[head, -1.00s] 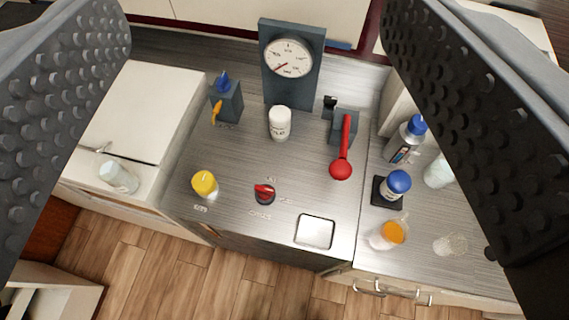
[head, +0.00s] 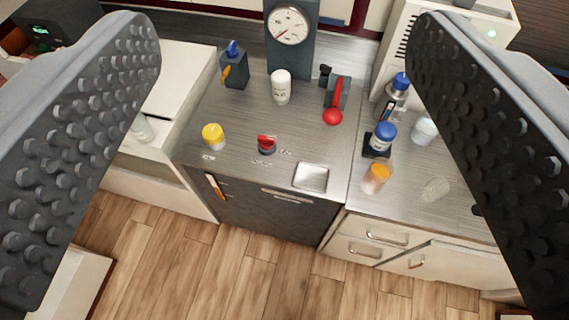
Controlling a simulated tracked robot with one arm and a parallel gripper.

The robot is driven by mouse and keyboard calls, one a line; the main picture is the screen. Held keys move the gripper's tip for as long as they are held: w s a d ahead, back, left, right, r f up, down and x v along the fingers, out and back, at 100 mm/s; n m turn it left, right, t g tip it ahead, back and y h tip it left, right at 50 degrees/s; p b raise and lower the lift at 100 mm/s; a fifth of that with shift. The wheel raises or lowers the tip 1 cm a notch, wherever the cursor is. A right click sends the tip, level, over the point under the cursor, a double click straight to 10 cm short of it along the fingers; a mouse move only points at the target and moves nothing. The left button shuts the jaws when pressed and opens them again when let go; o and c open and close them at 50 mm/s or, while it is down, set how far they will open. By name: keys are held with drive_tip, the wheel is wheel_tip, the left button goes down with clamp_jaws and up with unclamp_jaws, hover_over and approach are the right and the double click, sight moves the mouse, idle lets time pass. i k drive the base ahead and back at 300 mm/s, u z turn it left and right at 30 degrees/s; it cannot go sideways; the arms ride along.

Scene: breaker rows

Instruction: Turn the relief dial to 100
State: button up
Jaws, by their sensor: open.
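A small dial with a red pointer on a dark round base (head: 266,145) sits near the front edge of the metal counter, in the lower middle. Pale marks stand around it, too small to read, so I cannot confirm that it is the relief dial. A round gauge with a white face and red needle (head: 288,25) stands upright at the back on a dark panel. My gripper (head: 286,22) is open and empty. Its two ribbed fingers frame the left and right of the view, apart from the dial and well above the counter.
A yellow-capped knob (head: 213,136) is left of the dial, with a white cylinder (head: 281,87) behind. A red-knobbed lever (head: 333,110), a metal tray (head: 311,177), a blue-capped jar (head: 382,139) and an orange-lidded jar (head: 376,178) are to the right. Wood floor (head: 220,270) is clear in front.

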sight(325, 69)
drive_tip(key=z, duration=0.5)
drive_tip(key=i, duration=1.2)
drive_tip(key=u, duration=0.4)
